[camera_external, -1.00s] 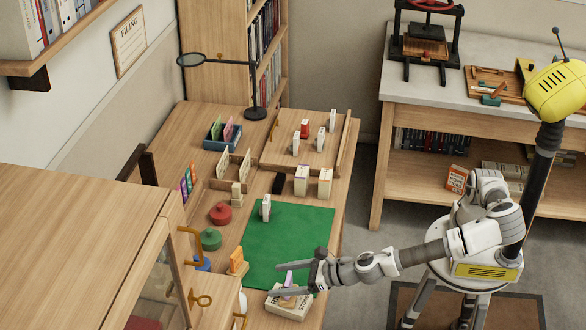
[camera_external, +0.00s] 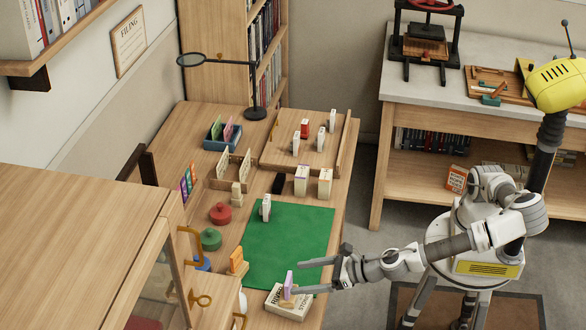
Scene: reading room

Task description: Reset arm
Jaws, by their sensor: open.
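My gripper (camera_external: 318,276) is open, with its two fingers spread apart and pointing left over the front right part of the green mat (camera_external: 285,235). The purple piece (camera_external: 288,284) stands upright on the cream book (camera_external: 283,303) by the near finger. Whether that finger touches the purple piece I cannot tell. Nothing shows held between the fingers. My arm reaches left from my base over the table's right edge.
On the desk stand a white piece (camera_external: 266,208) on the mat, red (camera_external: 220,213) and green (camera_external: 210,239) round pots, an orange piece (camera_external: 237,262), and a wooden tray (camera_external: 275,158) with several small pieces. A magnifier lamp (camera_external: 255,112) stands behind. The mat's middle is clear.

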